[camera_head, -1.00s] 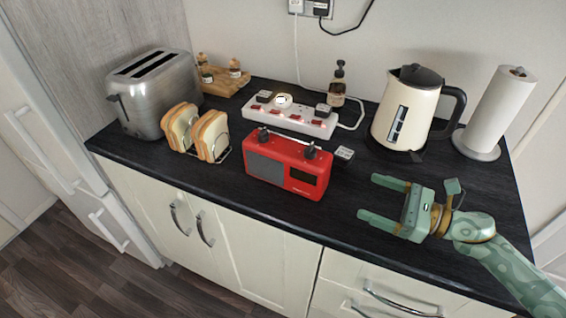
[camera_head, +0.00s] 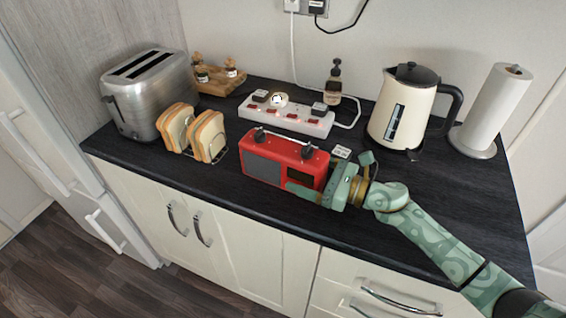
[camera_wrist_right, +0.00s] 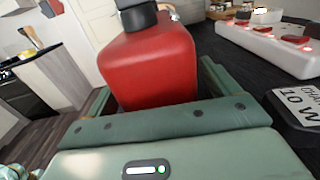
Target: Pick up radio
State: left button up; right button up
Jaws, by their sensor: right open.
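The red radio (camera_head: 280,158) stands upright on the black counter, with dark knobs on top and a grey speaker panel on its front. My right gripper (camera_head: 311,182) is at the radio's right end. Its jaws are open, with one finger across the lower front of the radio and the other hidden behind it. In the right wrist view the radio's red end (camera_wrist_right: 150,65) sits between the two green fingers (camera_wrist_right: 155,95). I cannot tell whether either finger touches it. My left gripper is out of view.
A toast rack (camera_head: 192,135) and toaster (camera_head: 150,92) stand left. A kettle (camera_head: 405,110) and paper roll (camera_head: 493,108) stand right. The counter's right front is mostly clear.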

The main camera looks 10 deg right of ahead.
jog(key=shift+w+a, duration=0.25)
jog(key=shift+a, duration=0.2)
jog(key=c, duration=1.2)
jog(key=shift+d+r, duration=0.1)
jog(key=c, duration=0.3)
jog(key=shift+c, duration=0.2)
